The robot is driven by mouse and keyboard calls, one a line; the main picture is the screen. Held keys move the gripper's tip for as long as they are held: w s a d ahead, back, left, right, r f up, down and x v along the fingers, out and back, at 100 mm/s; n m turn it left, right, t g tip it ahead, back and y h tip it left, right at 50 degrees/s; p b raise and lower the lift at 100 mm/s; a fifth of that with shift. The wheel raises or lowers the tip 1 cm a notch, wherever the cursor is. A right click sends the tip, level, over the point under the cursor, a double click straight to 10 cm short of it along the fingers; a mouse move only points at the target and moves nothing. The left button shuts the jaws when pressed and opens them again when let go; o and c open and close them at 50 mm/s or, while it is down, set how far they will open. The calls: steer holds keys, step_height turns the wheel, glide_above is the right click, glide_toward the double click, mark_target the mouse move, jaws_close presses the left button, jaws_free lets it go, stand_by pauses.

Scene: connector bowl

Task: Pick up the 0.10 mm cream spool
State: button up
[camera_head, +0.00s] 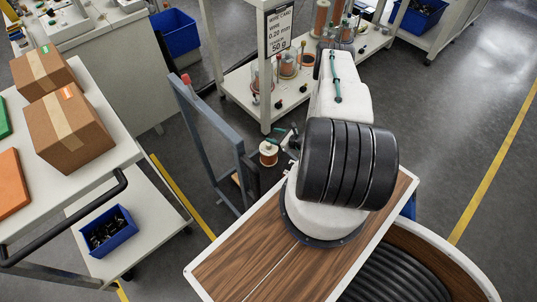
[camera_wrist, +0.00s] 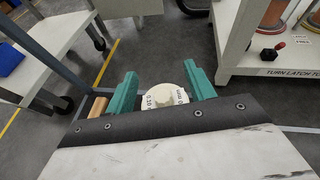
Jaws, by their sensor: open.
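The cream spool (camera_wrist: 165,97) shows in the wrist view between the two teal fingers of my gripper (camera_wrist: 161,76). The spool's lower part is hidden behind the dark gripper plate. In the head view a small spool (camera_head: 268,153) with a pale top and a copper-coloured band stands just left of my gripper (camera_head: 284,139), near the grey frame.
A grey upright frame (camera_head: 243,165) stands close left of my gripper. A white cart (camera_head: 237,85) with wire spools and a sign is behind. A left trolley (camera_head: 15,110) carries cardboard boxes (camera_head: 68,125) and a blue bin (camera_head: 108,231). Open floor lies at right.

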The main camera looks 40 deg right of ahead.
mark_target(269, 144)
steer(key=s+f+m+h, duration=0.1)
steer(key=s+f+m, duration=0.1)
steer(key=s+f, duration=0.3)
steer(key=shift+h, duration=0.4)
steer(key=x, duration=0.6)
steer(key=a+x, duration=0.1)
steer(key=x, duration=0.2)
steer(key=shift+s+f, duration=0.2)
steer(key=shift+f, duration=0.1)
jaws_close()
steer(key=shift+r, duration=0.1)
